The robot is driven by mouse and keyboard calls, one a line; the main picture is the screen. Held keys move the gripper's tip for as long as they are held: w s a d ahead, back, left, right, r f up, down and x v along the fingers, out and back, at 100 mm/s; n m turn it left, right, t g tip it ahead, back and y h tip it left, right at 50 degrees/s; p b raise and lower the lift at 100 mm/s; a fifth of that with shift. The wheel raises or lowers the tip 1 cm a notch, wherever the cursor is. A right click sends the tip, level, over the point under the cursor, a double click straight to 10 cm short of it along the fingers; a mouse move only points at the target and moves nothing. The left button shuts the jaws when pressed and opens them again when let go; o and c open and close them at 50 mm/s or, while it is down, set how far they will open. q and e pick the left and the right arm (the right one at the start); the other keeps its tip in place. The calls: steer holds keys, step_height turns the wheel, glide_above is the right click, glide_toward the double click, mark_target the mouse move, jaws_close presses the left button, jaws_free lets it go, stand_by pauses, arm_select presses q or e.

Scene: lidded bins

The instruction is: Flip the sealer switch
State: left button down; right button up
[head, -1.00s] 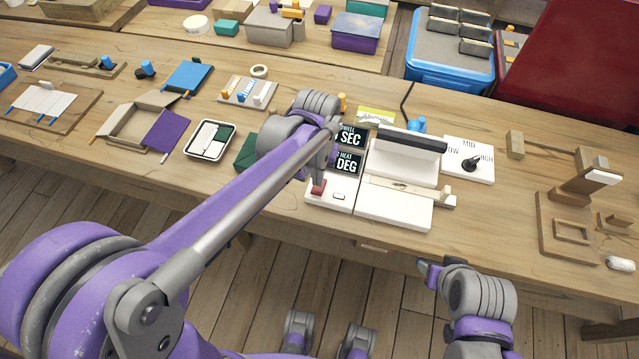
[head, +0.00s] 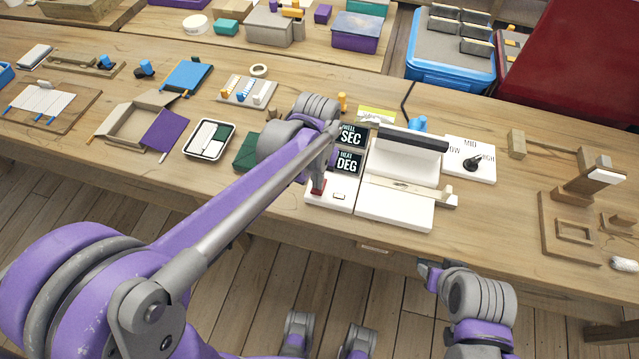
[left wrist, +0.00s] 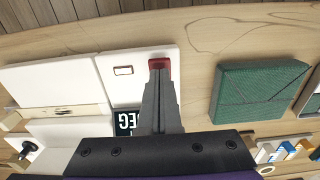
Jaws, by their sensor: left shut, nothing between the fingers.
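The sealer is a white machine (head: 398,205) with a dark bar across it, near the table's front edge. Its red switch (head: 318,192) sits on the white panel at its left; it also shows in the left wrist view (left wrist: 159,63). My left gripper (head: 318,183) is shut and empty, pointing down with its fingertips at the switch. In the left wrist view the closed fingers (left wrist: 158,80) overlap the switch's near edge and seem to touch it. Part of the switch is hidden behind them. My right gripper (head: 430,271) hangs in front of the table, away from the sealer; its jaw opening is unclear.
Black displays (head: 349,162) stand behind the switch panel. A dial plate (head: 480,168) lies right of the sealer. A green box (head: 245,152) is left of it, partly behind my left arm. A wooden fixture (head: 560,230) stands at the right.

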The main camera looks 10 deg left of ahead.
arm_select(q)
steer(key=shift+f+b, duration=0.35)
steer(key=shift+f, duration=0.25)
steer(key=shift+r+p, duration=2.45)
steer(key=shift+r, duration=1.15)
